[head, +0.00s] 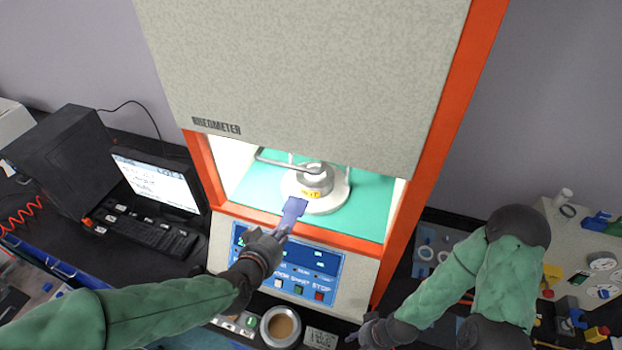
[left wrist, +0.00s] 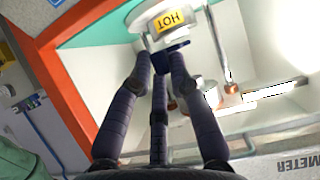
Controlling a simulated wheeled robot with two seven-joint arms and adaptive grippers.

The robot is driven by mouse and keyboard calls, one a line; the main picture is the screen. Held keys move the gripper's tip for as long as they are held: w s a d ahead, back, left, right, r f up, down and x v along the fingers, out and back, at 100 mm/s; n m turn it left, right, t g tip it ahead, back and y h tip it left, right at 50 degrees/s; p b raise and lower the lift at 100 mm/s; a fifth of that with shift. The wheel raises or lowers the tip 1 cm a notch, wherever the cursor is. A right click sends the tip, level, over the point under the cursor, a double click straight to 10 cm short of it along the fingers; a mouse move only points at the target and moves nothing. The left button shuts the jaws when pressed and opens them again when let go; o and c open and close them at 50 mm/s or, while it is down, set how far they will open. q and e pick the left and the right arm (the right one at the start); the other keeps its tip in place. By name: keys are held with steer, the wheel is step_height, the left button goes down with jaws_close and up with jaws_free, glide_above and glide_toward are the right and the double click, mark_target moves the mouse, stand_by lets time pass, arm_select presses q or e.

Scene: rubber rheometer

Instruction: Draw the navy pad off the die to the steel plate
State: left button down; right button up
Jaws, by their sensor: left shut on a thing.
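The grey metal die (head: 315,180) stands on a round white base (head: 330,204) inside the lit rheometer chamber. A yellow HOT label (left wrist: 168,20) shows on its front in the left wrist view. My left gripper (head: 293,211) reaches into the chamber opening and is shut on the navy pad (head: 299,203), at the die's near edge. The pad (left wrist: 172,50) shows between the fingertips in the left wrist view, close under the label; I cannot tell whether it touches the die. My right gripper (head: 368,333) is low at the front; its fingers are too small to judge. I cannot clearly identify the steel plate.
The orange chamber frame (head: 388,245) borders the opening, with a blue control panel (head: 330,270) below. A bent metal rail (head: 285,160) passes behind the die. A round tin (head: 281,327) and a small labelled plate (head: 320,338) are at the front. A keyboard (head: 145,232) is left.

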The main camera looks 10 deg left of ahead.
arm_select(q)
steer(key=shift+s+a, duration=0.2)
steer(key=shift+s, duration=0.8)
steer(key=shift+s+a, duration=0.15)
steer(key=shift+s, duration=0.8)
steer(key=shift+f, duration=0.1)
